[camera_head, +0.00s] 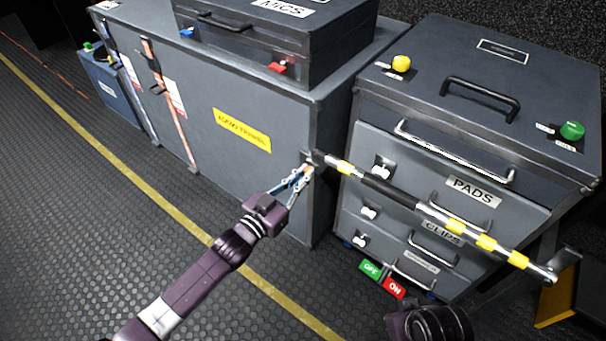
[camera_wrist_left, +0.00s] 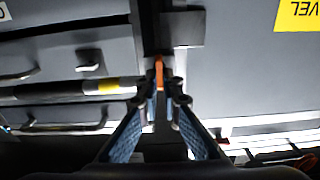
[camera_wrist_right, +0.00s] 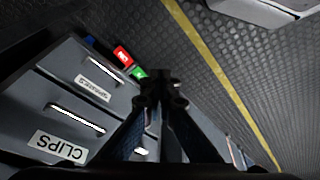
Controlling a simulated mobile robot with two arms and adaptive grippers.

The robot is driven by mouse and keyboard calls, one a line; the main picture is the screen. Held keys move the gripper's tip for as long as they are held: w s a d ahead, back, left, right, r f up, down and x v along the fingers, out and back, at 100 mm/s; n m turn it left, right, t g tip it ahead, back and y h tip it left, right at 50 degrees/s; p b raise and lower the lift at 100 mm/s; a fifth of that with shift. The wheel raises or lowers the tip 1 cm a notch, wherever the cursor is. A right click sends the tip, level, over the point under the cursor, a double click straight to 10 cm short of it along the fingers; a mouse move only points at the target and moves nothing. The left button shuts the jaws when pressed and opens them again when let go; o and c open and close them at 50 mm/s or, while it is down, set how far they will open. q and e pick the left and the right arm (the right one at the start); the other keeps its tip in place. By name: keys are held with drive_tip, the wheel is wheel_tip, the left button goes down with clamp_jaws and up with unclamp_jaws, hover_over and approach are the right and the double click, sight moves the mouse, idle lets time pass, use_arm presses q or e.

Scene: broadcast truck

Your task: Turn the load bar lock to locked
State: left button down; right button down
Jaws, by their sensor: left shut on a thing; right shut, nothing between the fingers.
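The load bar (camera_head: 390,190), a silver and black rod with yellow bands, runs across the front of the drawer cabinet. Its left end meets a dark bracket at the corner of the long grey case. My left gripper (camera_head: 307,172) is at that end. In the left wrist view, the fingers of my left gripper (camera_wrist_left: 160,92) are shut on a small orange lever (camera_wrist_left: 158,72), which appears to be the lock, beside the dark bracket (camera_wrist_left: 180,28). The lock's markings cannot be read. My right gripper (camera_wrist_right: 161,88) is shut and empty, low in front of the drawers.
The drawer cabinet (camera_head: 450,165) has a yellow knob (camera_head: 401,64) and a green knob (camera_head: 572,130) on top. A dark MICS case (camera_head: 330,50) sits on the long grey case (camera_head: 200,110). Green and red tags (camera_head: 396,288) are by the cabinet's base. Open floor lies at left.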

use_arm(q)
drive_tip(key=shift+r, duration=0.1)
use_arm(e)
drive_tip(key=shift+f, duration=0.1)
use_arm(q)
drive_tip(key=m, duration=0.4)
drive_tip(key=m+p, duration=0.1)
drive_tip(key=shift+s+d+m, duration=0.1)
drive_tip(key=shift+d+m, duration=0.15)
drive_tip(key=shift+m, duration=0.15)
drive_tip(key=m, duration=0.2)
drive_tip(key=shift+d+m, duration=0.1)
drive_tip(key=shift+m, duration=0.2)
use_arm(e)
wheel_tip(320, 180, down, 5)
use_arm(q)
drive_tip(key=m, duration=0.3)
drive_tip(key=shift+s+f+m, duration=0.1)
drive_tip(key=shift+f+m, duration=0.2)
drive_tip(key=shift+m, duration=0.1)
drive_tip(key=m+b, duration=0.1)
drive_tip(key=m, duration=0.2)
drive_tip(key=shift+d+f, duration=0.1)
drive_tip(key=shift+f, duration=0.05)
drive_tip(key=shift+m+b, duration=0.4)
drive_tip(key=shift+m, duration=1)
use_arm(e)
wheel_tip(320, 180, up, 7)
drive_tip(key=shift+s+r, duration=0.2)
